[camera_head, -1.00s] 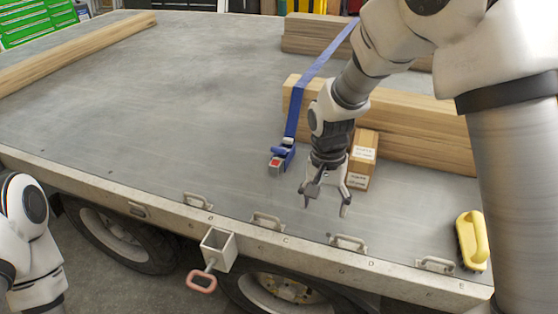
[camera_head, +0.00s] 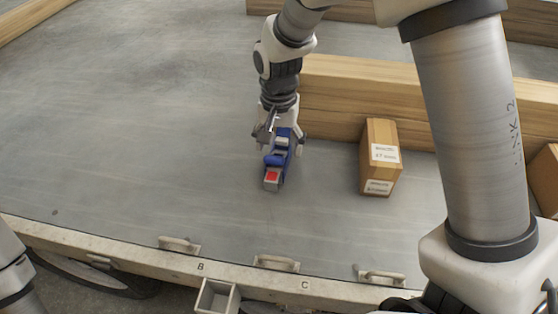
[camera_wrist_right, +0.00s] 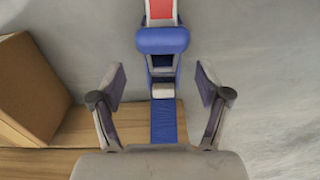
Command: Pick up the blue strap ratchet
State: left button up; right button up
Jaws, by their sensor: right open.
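The blue strap ratchet (camera_head: 277,160), with a red patch on its near end, lies on the grey trailer deck in the head view. It also shows in the right wrist view (camera_wrist_right: 162,42), with its blue strap (camera_wrist_right: 168,122) running back over a wooden beam. My right gripper (camera_head: 281,140) is over the ratchet. In the right wrist view its two fingers (camera_wrist_right: 161,86) are apart, one on each side of the ratchet and strap, with visible gaps, so it is open and empty. My left gripper is out of view; only part of the left arm shows at the left edge.
Stacked wooden beams (camera_head: 340,95) lie behind the ratchet. A labelled cardboard box (camera_head: 379,158) stands to its right, and it shows at the left in the wrist view (camera_wrist_right: 30,88). Metal handles (camera_head: 276,263) line the near deck edge. The deck left of the ratchet is clear.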

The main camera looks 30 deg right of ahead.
aim_at(279, 154)
jog(key=f, duration=0.4)
jog(key=shift+w+d, duration=0.15)
jog(key=shift+d, duration=0.1)
jog(key=shift+a+r, duration=0.1)
jog(key=shift+a, duration=0.1)
jog(key=shift+c, duration=1.1)
jog(key=shift+w, duration=0.1)
grip_shut()
